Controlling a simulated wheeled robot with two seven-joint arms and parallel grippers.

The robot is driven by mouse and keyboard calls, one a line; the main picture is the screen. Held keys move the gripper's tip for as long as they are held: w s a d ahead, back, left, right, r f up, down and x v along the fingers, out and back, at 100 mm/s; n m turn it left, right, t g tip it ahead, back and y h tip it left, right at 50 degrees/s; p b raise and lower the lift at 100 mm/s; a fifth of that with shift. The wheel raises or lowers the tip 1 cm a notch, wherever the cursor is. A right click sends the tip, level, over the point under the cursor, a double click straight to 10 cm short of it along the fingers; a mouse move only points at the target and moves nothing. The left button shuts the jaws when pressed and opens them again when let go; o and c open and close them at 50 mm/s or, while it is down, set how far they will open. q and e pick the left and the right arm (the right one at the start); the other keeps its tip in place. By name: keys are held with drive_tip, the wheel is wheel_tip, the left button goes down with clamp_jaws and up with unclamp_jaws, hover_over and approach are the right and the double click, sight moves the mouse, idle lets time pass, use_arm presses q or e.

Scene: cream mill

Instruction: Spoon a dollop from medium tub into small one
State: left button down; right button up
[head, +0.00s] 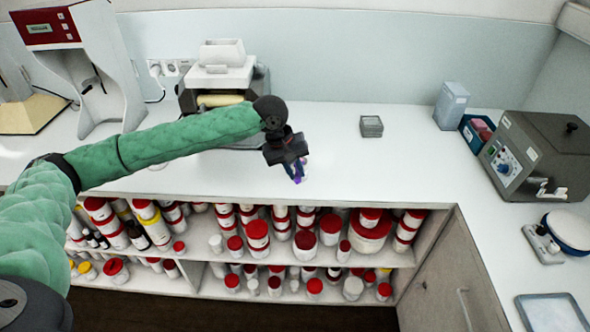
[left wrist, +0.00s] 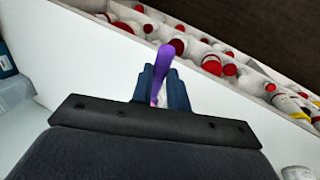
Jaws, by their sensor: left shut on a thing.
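My left gripper (head: 297,172) is above the white counter near its front edge, pointing down. It is shut on a slim purple tool, seen in the left wrist view (left wrist: 161,70) between the two dark blue fingers. The tool's shape looks like a spoon or spatula handle; its full form is hidden. Many white tubs with red lids, such as one large tub (head: 368,234), stand on the shelves below the counter. I cannot tell which are the medium and small tubs. No open tub shows on the counter. My right gripper is not in view.
The counter (head: 350,165) is mostly clear in the middle. A grey stack (head: 371,126) lies toward the back. A white machine with a roller (head: 220,85) stands behind my left arm. A grey box device (head: 533,155) and a balance (head: 568,232) stand at right.

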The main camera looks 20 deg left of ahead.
use_arm(q)
drive_tip(key=shift+f, duration=0.45)
idle(0.4)
drive_tip(key=shift+p, duration=0.85)
idle(2.3)
drive_tip(key=shift+s+d+p, duration=0.1)
drive_tip(key=shift+s+p, duration=0.2)
drive_tip(key=shift+p, duration=0.4)
idle(0.5)
idle(0.5)
